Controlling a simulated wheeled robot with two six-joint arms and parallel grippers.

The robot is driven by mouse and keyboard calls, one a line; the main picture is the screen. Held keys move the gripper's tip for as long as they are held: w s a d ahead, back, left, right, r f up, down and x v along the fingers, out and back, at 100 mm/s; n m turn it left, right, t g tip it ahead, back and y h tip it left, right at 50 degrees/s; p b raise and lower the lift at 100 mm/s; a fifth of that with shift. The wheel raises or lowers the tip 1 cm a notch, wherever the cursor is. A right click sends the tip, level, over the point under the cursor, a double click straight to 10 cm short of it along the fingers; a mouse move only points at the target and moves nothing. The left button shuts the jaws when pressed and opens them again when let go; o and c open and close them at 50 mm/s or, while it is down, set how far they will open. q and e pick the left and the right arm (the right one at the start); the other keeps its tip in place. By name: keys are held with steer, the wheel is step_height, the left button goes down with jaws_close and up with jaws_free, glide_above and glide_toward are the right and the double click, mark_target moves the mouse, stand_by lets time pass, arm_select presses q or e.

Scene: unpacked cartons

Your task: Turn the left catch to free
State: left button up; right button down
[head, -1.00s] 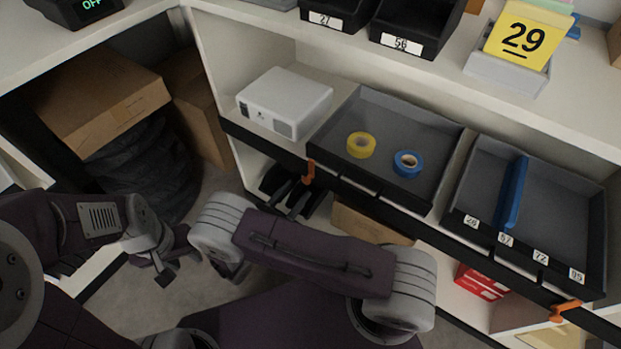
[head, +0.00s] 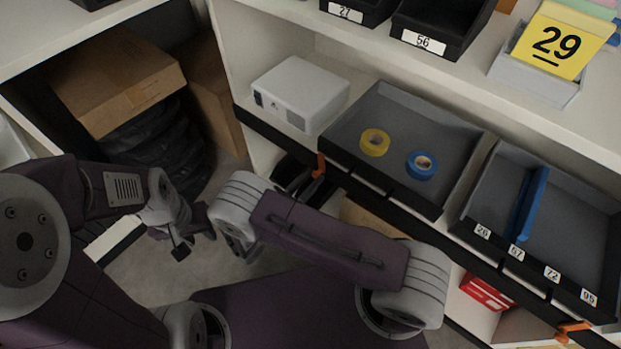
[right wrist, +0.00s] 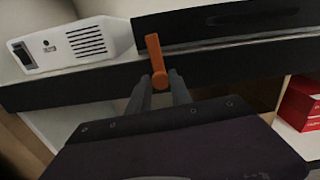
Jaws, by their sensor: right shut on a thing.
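The left catch (head: 320,163) is a small orange lever on the black front rail of the shelf, below the grey tray with the tape rolls. In the right wrist view the catch (right wrist: 155,58) stands nearly upright, its top leaning slightly left. My right gripper (right wrist: 160,88) is shut on the lower part of the catch, one finger on each side. In the head view the right gripper (head: 302,182) is dark and partly hidden by my arm. My left gripper (head: 182,240) hangs low over the floor, away from the shelf; its fingers are unclear.
A white boxy device (head: 300,92) sits left of the grey tray (head: 455,135), which holds a yellow and a blue tape roll. A second tray (head: 580,225) has a blue divider. Another orange catch (head: 573,329) is at lower right.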

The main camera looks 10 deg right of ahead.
steer(key=n+p, duration=0.2)
steer(key=n, duration=0.1)
steer(key=shift+r, duration=0.1)
steer(key=n+p, duration=0.1)
steer(key=n, duration=0.3)
steer(key=shift+n+p, duration=0.3)
steer(key=shift+n, duration=0.1)
steer(key=n, duration=0.4)
steer(key=shift+f+p, duration=0.2)
steer(key=shift+p, duration=0.15)
steer(key=n, duration=0.5)
steer(key=shift+w+f, duration=0.1)
steer(key=shift+n, duration=0.3)
steer(key=c, duration=1.2)
jaws_free()
